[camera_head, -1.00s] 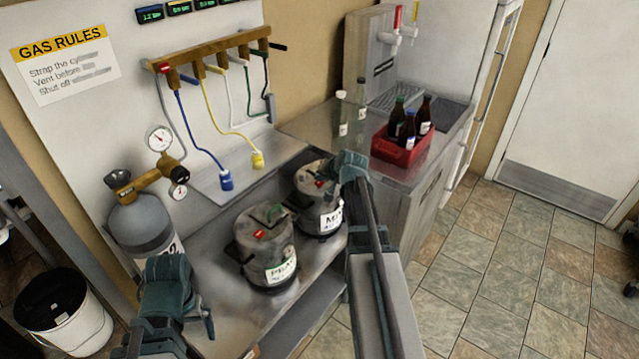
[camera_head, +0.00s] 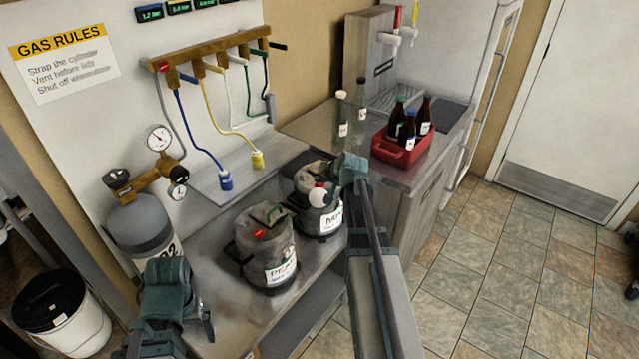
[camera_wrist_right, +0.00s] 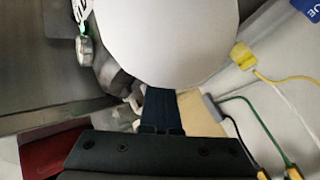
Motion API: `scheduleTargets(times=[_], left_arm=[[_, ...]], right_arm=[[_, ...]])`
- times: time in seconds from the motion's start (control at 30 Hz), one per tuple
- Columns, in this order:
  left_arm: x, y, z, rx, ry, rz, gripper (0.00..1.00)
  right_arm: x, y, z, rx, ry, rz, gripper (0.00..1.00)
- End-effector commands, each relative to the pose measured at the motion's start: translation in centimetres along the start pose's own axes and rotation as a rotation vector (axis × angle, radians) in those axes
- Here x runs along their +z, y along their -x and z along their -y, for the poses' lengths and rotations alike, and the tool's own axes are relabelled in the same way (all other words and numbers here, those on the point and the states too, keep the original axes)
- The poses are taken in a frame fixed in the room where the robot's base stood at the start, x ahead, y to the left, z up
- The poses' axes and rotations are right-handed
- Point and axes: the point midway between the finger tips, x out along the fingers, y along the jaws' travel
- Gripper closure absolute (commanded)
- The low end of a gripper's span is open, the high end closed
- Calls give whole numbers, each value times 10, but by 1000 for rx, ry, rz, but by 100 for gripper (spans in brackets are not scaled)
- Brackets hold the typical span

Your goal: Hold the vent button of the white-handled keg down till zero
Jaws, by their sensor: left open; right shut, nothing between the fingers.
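The far keg (camera_head: 321,221), with a white label starting with M, stands on the steel counter, partly behind my right gripper (camera_head: 346,172). That gripper is shut and empty at the keg's top; contact is hidden. A pale round shape (camera_head: 322,196), like a puff, covers part of the lid where the red button was. The shape (camera_wrist_right: 165,35) fills the top middle of the right wrist view, beyond my shut fingers (camera_wrist_right: 165,108). The keg's handle is hard to make out. The near keg (camera_head: 266,255) has a green handle and red button. My left gripper (camera_head: 180,295) is open, at lower left.
A gas cylinder (camera_head: 140,225) with gauges stands left of the kegs. Blue (camera_head: 225,180) and yellow (camera_head: 257,160) hose connectors rest behind them. A red crate (camera_head: 400,153) of bottles sits on the right counter. A white bucket (camera_head: 75,335) stands at lower left.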

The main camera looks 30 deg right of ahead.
Motion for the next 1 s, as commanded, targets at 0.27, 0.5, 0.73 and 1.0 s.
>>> scheduleTargets(times=[0.27, 0.5, 0.73, 1.0], left_arm=[[0, 0, 0, 0, 0, 0, 0], [0, 0, 0, 0, 0, 0, 0], [0, 4, 0, 0, 0, 0, 0], [1, 19, 2, 0, 0, 0, 0]], right_arm=[[1, 0, 0, 0, 0, 2, 100], [1, 0, 0, 1, 1, 2, 100], [-2, 3, 2, 1, 0, 2, 100], [-10, 13, 10, 0, 0, 1, 100]])
